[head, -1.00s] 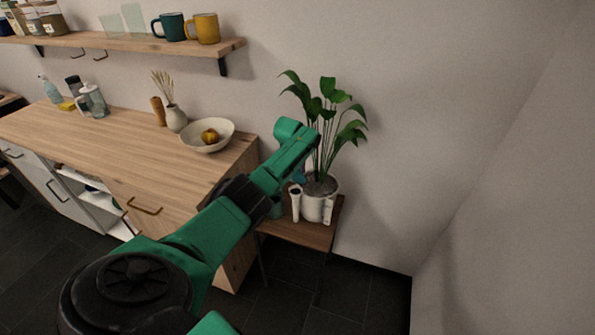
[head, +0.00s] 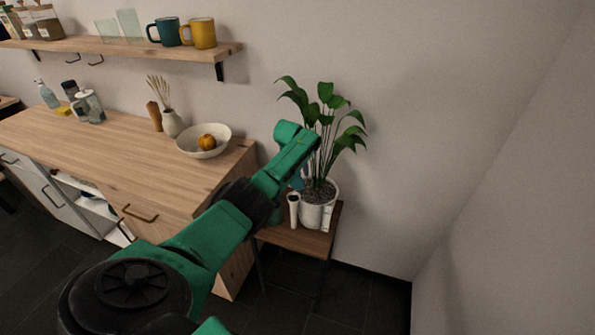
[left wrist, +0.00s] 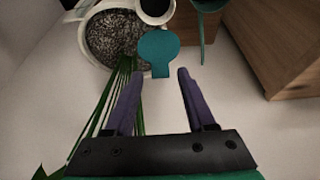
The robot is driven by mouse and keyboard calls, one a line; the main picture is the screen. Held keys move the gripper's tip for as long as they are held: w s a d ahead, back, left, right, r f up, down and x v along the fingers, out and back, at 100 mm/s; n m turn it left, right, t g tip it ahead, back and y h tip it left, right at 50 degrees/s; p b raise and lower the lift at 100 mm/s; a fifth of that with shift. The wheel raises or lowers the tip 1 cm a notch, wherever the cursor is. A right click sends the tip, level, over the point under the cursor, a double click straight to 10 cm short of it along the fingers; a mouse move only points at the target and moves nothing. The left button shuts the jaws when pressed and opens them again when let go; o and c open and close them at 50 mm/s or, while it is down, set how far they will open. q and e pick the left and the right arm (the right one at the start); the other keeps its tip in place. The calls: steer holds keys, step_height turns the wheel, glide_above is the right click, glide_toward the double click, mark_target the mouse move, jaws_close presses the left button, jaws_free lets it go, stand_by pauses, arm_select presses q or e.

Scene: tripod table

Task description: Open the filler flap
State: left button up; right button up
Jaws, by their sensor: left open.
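The filler flap (left wrist: 158,47) is a teal round disc with a short tab, seen in the left wrist view beside the white filler tube (left wrist: 155,8). The tube's dark mouth shows uncovered. The tube stands at the white plant pot (head: 318,213) in the head view. My left gripper (left wrist: 158,74) is open, with two purple fingers pointing at the flap. The flap's tab lies just beyond and between the fingertips, and no contact is clear. In the head view my left arm mostly hides the flap and fingers. My right gripper is not in view.
The pot holds soil and a leafy plant (head: 325,120), whose stems pass close to the left finger in the wrist view. It stands on a small wooden table (head: 300,240) beside a wooden counter (head: 110,150). A teal object (left wrist: 208,5) stands near the tube.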

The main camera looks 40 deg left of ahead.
arm_select(q)
steer(key=shift+f, duration=0.2)
steer(key=shift+s+r+p, duration=0.2)
steer(key=shift+r+p, duration=0.15)
steer(key=shift+r, duration=0.05)
steer(key=p+v, duration=0.2)
steer(key=shift+d+r, duration=0.1)
steer(key=shift+r, duration=0.2)
step_height(320, 180, up, 10)
glide_above(297, 186)
steer(key=s+d, duration=0.1)
steer(key=s, duration=0.3)
steer(key=shift+d+r+b, duration=0.1)
steer(key=shift+d+b, duration=0.1)
steer(key=shift+b, duration=0.2)
